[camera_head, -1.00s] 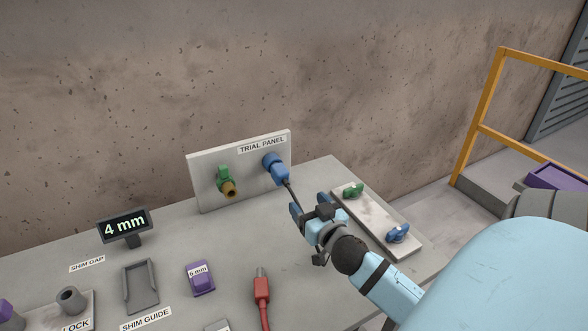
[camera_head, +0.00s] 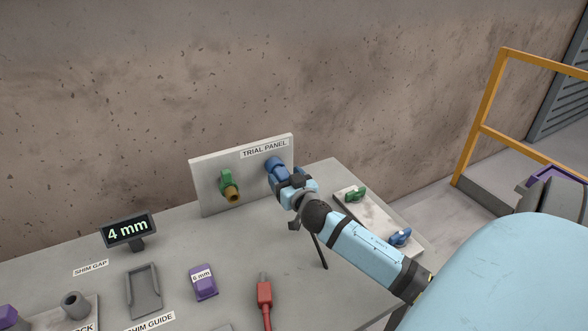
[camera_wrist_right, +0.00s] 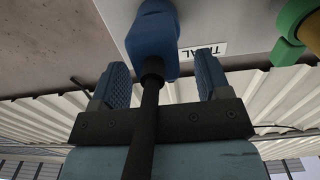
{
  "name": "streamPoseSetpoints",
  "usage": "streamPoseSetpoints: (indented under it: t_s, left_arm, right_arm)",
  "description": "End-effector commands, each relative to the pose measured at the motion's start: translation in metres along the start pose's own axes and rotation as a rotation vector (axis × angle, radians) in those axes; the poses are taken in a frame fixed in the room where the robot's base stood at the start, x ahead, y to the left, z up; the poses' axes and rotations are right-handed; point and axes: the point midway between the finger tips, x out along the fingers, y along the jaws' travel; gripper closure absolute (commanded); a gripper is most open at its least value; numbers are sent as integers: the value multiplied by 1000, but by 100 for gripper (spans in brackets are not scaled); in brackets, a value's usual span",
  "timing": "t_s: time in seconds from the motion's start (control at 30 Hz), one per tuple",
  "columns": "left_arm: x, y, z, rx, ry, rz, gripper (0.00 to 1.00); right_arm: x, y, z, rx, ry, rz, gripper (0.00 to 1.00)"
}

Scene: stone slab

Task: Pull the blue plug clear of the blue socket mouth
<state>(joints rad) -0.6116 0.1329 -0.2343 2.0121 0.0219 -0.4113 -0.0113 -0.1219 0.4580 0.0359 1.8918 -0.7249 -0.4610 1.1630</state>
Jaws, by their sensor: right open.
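The blue socket (camera_head: 273,163) sits at the upper right of the white trial panel; it also shows at the top of the right wrist view (camera_wrist_right: 158,8). The blue plug (camera_wrist_right: 153,40) is at the socket mouth, with a black cable (camera_wrist_right: 147,120) running back from it. In the head view my right gripper (camera_head: 282,182) covers most of the plug. In the right wrist view the gripper (camera_wrist_right: 163,75) is open, one ribbed blue finger on each side of the plug's cable end, with gaps showing on both sides. My left gripper is not in view.
The trial panel (camera_head: 208,198) also holds a green fitting with a brass end (camera_head: 229,187). A plate with green and blue parts (camera_head: 375,218) lies right of my arm. A red plug (camera_head: 264,292), a purple 6 mm block (camera_head: 203,282) and a shim guide (camera_head: 143,290) are in front.

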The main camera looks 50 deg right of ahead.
Motion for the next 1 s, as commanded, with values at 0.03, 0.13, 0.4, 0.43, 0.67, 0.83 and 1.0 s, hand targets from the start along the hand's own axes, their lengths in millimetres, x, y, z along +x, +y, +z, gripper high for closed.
streamPoseSetpoints:
  t_s: [0.03,0.13,0.4,0.43,0.67,0.83,1.0]
  left_arm:
    - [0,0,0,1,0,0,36]
    - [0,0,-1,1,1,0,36]
    - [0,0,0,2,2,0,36]
    - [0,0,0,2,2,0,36]
    - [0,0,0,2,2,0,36]
    - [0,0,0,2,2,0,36]
    - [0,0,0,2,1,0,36]
  right_arm:
    - [5,0,-1,-1,1,1,30]
    - [9,1,-1,-1,1,1,30]
    - [11,1,0,-1,0,1,30]
    - [11,1,0,-1,0,1,30]
    - [11,0,0,0,0,1,83]
    - [10,0,0,0,1,1,91]
    - [6,0,0,1,0,0,91]
